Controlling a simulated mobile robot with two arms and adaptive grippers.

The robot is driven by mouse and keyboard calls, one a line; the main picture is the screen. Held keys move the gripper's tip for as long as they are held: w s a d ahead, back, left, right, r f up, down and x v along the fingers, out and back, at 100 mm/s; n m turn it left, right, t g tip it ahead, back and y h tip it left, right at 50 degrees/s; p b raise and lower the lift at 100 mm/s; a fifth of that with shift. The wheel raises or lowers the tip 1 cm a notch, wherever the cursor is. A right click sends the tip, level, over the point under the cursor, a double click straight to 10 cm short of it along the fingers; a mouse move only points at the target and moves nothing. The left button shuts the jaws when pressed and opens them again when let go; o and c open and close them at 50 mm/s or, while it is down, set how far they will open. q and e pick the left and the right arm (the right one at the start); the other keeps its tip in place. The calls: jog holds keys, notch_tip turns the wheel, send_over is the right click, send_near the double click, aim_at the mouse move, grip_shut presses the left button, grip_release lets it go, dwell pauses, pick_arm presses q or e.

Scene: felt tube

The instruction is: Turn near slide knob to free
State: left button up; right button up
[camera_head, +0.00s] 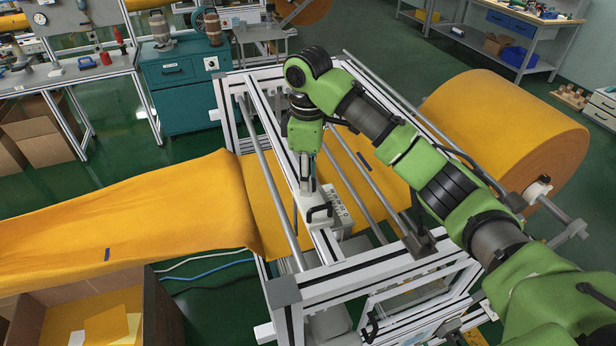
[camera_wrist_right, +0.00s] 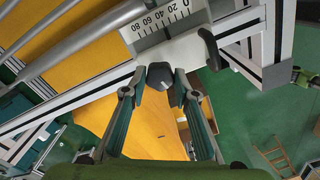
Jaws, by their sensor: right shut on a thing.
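My right gripper (camera_head: 309,187) points down at the white slide block on the frame's crossbar. In the right wrist view its two fingers (camera_wrist_right: 161,82) stand on either side of a dark knob (camera_wrist_right: 160,72) and are shut on it. The knob's pointing direction is hard to tell. Beside it is a white scale plate (camera_wrist_right: 165,22) with printed numbers, also visible in the head view (camera_head: 338,204). In the head view the fingers hide the knob. My left gripper is not in view.
A black curved handle (camera_head: 319,214) sits close to the gripper, and it also shows in the wrist view (camera_wrist_right: 211,48). Orange felt (camera_head: 130,215) runs through the metal frame from a large roll (camera_head: 500,125). A cardboard box (camera_head: 95,315) stands at the front left.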

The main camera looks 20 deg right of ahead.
jog(key=n, duration=0.4)
jog(key=shift+n, duration=2.2)
jog(key=o, duration=1.1)
jog(key=shift+r, duration=0.1)
notch_tip(320, 180, up, 12)
jog(key=shift+f, duration=0.1)
